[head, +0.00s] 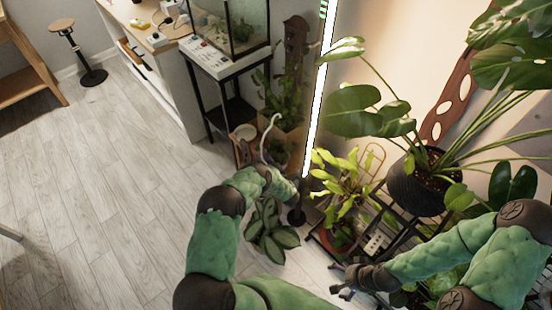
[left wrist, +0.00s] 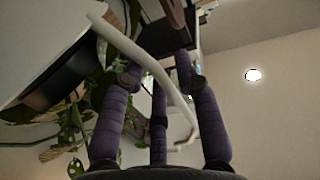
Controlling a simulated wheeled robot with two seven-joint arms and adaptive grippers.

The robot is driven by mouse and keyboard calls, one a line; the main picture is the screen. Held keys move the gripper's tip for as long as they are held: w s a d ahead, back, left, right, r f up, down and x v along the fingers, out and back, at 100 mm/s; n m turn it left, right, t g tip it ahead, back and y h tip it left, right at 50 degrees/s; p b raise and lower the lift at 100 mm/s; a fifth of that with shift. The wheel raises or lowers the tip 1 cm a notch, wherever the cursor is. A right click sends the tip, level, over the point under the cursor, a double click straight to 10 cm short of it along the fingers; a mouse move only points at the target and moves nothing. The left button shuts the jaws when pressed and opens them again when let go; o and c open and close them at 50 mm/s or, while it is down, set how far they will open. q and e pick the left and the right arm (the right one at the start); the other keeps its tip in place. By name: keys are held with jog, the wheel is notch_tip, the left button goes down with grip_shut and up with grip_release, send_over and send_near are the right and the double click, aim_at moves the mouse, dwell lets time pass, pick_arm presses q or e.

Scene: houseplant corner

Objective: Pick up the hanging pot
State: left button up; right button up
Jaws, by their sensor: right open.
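I cannot make out for certain which thing is the hanging pot. A white curved rod (head: 264,138) rises beside the end of my left arm in the head view. In the left wrist view a white curved rod (left wrist: 145,62) runs close across the fingers of my left gripper (left wrist: 158,70). I cannot tell whether they grip it. Leaves (left wrist: 72,125) show at left there. In the head view the left fingers are not clear. My right gripper (head: 346,290) is open, low beside the plant rack, and looks empty.
A dark ribbed pot (head: 412,188) with a large-leaved plant stands at right. A yellow-green plant (head: 345,185) is in front of it, and a leafy plant (head: 272,232) is low beside my left arm. A bright light strip (head: 318,100) stands behind.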

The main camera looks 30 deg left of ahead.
pick_arm(q)
grip_shut()
